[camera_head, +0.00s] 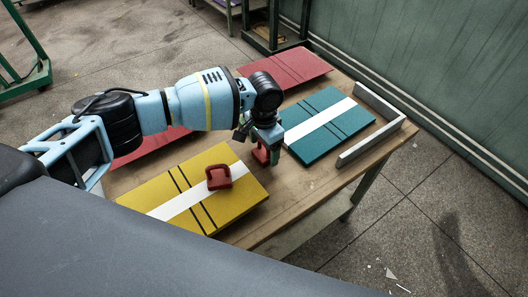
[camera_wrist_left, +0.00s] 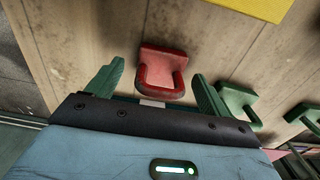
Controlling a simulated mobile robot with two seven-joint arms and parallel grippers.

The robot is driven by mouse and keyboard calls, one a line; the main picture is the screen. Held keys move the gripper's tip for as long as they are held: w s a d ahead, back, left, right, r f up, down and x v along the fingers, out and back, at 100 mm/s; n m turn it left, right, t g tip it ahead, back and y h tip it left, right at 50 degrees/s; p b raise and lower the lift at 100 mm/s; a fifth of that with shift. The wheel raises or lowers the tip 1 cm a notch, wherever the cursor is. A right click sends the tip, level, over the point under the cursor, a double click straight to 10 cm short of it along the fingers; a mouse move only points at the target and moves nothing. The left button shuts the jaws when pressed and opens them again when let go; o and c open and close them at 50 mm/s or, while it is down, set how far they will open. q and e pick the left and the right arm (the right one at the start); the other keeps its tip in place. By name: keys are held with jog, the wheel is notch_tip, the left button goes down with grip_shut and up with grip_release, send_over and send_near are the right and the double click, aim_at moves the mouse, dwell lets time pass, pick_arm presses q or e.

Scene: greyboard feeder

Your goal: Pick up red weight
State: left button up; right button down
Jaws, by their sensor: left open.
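A red weight (camera_head: 261,153) with a raised handle stands on bare wood between the yellow and teal boards. My left gripper (camera_head: 264,143) is right at it, partly covering it in the head view. In the left wrist view my left gripper (camera_wrist_left: 158,72) is open, with one green finger on each side of the red weight (camera_wrist_left: 161,58); neither finger appears to press on it. A second red weight (camera_head: 218,177) stands on the white stripe of the yellow board (camera_head: 238,206). My right gripper does not show.
Two green weights (camera_wrist_left: 236,102) (camera_wrist_left: 304,116) stand right of my left gripper in the wrist view. A teal board (camera_head: 345,126) lies near a grey L-shaped rail (camera_head: 371,140). Red boards (camera_head: 290,66) lie on the wooden table (camera_head: 325,171), one partly behind my arm.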

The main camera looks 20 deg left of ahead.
pick_arm(q)
jog(key=shift+f, duration=0.8)
jog(key=shift+r, duration=0.1)
jog(key=c, duration=1.5)
